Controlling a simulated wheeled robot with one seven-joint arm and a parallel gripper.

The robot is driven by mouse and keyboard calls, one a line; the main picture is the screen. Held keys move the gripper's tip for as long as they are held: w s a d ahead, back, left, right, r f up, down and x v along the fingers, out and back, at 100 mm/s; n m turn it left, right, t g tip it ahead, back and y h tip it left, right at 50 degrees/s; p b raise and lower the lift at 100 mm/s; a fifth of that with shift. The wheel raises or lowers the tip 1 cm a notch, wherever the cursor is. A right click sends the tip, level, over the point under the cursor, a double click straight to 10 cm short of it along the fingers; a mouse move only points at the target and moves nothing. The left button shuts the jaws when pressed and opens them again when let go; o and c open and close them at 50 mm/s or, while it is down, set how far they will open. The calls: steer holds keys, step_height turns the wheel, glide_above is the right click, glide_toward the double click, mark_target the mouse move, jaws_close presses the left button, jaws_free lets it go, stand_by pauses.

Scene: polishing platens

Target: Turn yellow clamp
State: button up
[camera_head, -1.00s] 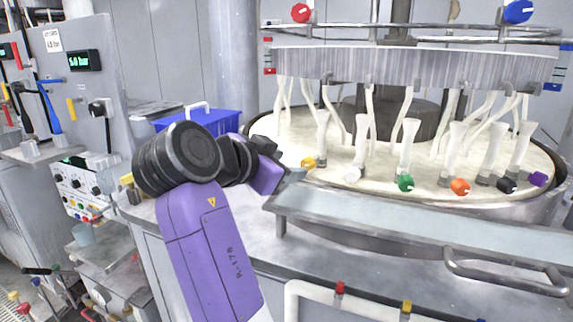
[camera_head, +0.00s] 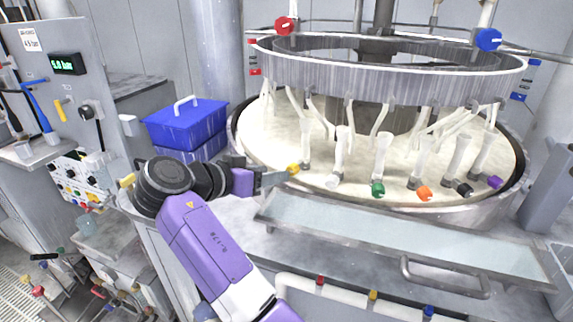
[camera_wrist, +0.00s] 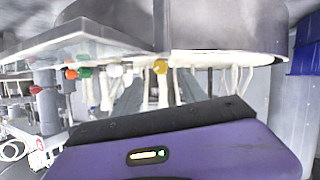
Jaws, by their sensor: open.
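The yellow clamp (camera_head: 293,169) is at the foot of the leftmost white hose on the round cream platen (camera_head: 262,150). It also shows in the wrist view (camera_wrist: 160,66), beyond the purple gripper body. In the head view my gripper (camera_head: 280,177) reaches in from the left, with its grey fingertips close beside the yellow clamp. The gripper is open, and no object shows held in it. I cannot tell whether a fingertip touches the clamp.
White, green (camera_head: 377,189), orange (camera_head: 424,194), black and purple clamps follow along the platen's front rim. A glass-topped tray (camera_head: 400,240) with a handle lies just in front. A blue box (camera_head: 186,125) stands behind my arm. A control panel (camera_head: 70,150) is at the left.

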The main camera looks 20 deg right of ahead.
mark_target(293, 170)
steer(key=p+x, duration=0.1)
steer(key=x, duration=0.6)
steer(key=shift+c, duration=0.2)
jaws_close()
